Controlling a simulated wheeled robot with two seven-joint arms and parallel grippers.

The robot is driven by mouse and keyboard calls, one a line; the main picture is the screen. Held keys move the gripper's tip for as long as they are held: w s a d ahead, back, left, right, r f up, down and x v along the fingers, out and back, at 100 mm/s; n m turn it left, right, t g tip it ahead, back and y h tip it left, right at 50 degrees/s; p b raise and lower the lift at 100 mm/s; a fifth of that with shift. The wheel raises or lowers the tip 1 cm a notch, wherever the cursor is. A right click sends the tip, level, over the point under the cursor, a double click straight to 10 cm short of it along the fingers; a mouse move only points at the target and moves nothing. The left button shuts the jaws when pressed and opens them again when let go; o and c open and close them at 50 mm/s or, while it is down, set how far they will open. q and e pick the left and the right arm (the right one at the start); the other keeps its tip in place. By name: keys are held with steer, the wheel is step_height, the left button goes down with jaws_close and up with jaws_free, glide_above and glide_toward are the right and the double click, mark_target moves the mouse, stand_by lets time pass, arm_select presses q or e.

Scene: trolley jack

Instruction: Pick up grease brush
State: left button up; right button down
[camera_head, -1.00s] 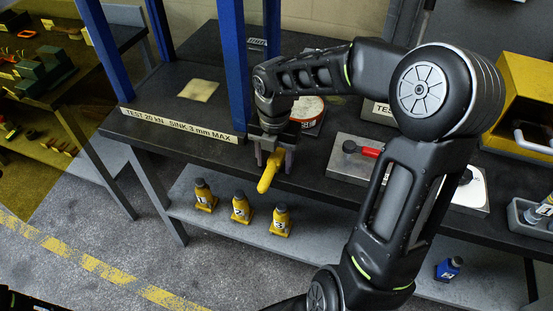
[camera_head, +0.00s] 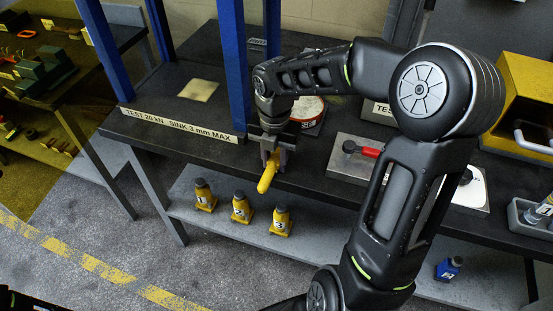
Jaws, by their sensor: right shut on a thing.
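The grease brush (camera_head: 266,179) shows as a yellow handle that sticks out from my right gripper toward the front edge of the dark bench. My right gripper (camera_head: 273,158) points down above the bench's front edge, right of the blue press frame. Its jaws are shut on the brush handle. The brush's bristle end is hidden by the gripper. A round tin with a pale top (camera_head: 308,110) stands just behind and right of the gripper. My left gripper is not in view.
Several small yellow bottle jacks (camera_head: 241,208) stand on the lower shelf. Blue posts (camera_head: 233,70) rise left of the gripper. The bench left of the posts is mostly clear.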

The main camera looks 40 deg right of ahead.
mark_target(275, 159)
step_height(275, 159, up, 10)
steer(key=shift+r+b, duration=0.1)
steer(key=shift+b, duration=0.25)
stand_by(0.7)
steer(key=c, duration=1.7)
jaws_free()
jaws_close()
